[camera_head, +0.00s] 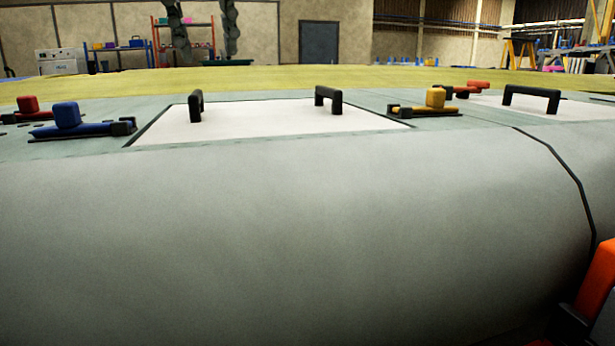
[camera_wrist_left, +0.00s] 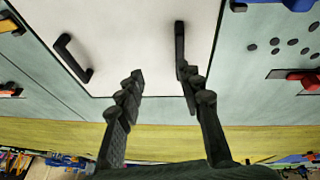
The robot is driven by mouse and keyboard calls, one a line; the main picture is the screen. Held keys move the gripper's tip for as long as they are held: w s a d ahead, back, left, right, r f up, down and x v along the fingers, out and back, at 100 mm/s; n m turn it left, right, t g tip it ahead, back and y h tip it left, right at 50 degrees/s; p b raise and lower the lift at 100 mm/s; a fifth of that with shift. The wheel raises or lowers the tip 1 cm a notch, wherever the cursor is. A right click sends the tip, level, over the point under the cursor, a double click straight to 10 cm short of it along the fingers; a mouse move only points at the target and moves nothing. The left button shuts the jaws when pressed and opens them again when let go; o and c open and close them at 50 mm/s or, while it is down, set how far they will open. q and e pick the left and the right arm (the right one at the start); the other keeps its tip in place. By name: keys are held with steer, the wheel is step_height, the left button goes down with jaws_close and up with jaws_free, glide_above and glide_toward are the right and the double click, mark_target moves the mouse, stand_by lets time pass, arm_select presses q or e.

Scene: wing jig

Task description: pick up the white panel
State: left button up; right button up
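The white panel (camera_head: 265,122) lies flat in the grey-green wing surface, and it fills much of the left wrist view (camera_wrist_left: 130,40). It has two upright black handles, a left one (camera_head: 196,106) and a right one (camera_head: 328,99). My left gripper (camera_head: 205,58) hangs from the top of the head view, above the left handle with a visible gap. In the left wrist view the gripper (camera_wrist_left: 161,76) is open and empty, fingers spread. One finger overlaps the near handle (camera_wrist_left: 180,42) there; the other handle (camera_wrist_left: 72,58) lies farther left.
A blue clamp (camera_head: 68,117) sits left of the panel, a yellow clamp (camera_head: 435,99) right of it. A red clamp (camera_head: 28,105) is at far left. Another white panel with a black handle (camera_head: 532,97) lies at right. The front wing surface is bare.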

mark_target(196, 92)
arm_select(q)
steer(key=a, duration=0.1)
steer(key=a+m, duration=0.1)
steer(key=w+a+f+y, duration=0.1)
steer(key=shift+a+f, duration=0.1)
steer(key=shift+a, duration=0.05)
steer(key=x, duration=0.2)
steer(key=b+x, duration=0.1)
steer(key=x, duration=0.3)
steer(key=shift+s+d+f, duration=0.2)
steer(key=shift+d+f, duration=0.05)
steer(key=shift+d, duration=0.05)
steer(key=shift+w+f, duration=0.15)
arm_select(e)
steer(key=r, duration=0.1)
steer(key=d+r, duration=0.1)
steer(key=shift+s+r+n, duration=0.3)
steer(key=shift+s+n, duration=0.05)
steer(key=shift+n, duration=0.05)
arm_select(q)
steer(key=shift+c, duration=0.6)
jaws_close()
arm_select(e)
steer(key=shift+a, duration=0.1)
